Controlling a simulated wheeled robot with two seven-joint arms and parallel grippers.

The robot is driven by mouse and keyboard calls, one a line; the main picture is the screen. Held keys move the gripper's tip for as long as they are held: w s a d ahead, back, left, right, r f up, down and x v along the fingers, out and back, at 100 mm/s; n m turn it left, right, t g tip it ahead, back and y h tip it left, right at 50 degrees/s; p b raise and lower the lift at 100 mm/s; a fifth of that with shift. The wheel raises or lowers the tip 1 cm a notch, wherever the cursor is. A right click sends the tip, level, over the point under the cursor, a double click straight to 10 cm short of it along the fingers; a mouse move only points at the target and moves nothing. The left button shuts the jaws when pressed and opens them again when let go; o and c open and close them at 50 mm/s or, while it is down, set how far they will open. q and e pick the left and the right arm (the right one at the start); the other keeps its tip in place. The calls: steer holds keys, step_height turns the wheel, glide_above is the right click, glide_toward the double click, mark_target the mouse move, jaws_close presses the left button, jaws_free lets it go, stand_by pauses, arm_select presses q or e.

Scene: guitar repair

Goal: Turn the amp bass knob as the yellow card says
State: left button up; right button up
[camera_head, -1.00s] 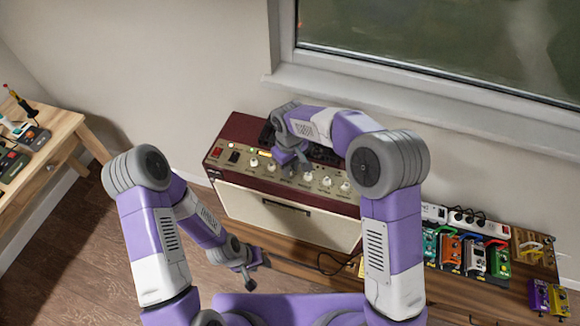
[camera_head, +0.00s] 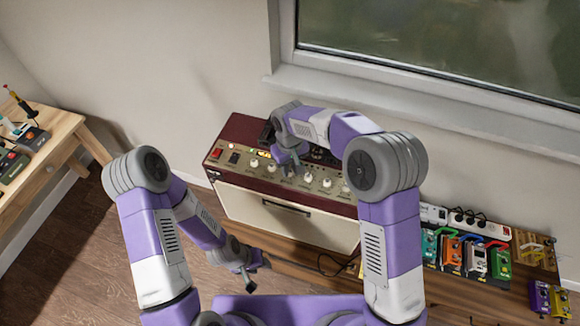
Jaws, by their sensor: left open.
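The amp (camera_head: 237,130) is a dark red box with a cream front and a row of several pale knobs along its control panel. My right gripper (camera_head: 289,170) points down at the panel, at a knob left of the row's middle. Its fingers are too small and overlapped to show whether they are open or shut, or whether they touch that knob. The knob labels are unreadable, so I cannot tell which is bass. My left gripper (camera_head: 249,283) is open and empty, low in front of the amp.
A pedal board (camera_head: 480,272) with several coloured pedals and a white power strip (camera_head: 465,218) is at the right. A wooden table (camera_head: 50,150) with tools stands at the left. The window sill (camera_head: 400,95) is behind the amp. The floor at the lower left is clear.

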steer(key=o, duration=0.4)
step_height(320, 180, up, 8)
steer(key=shift+f, duration=0.2)
stand_by(0.6)
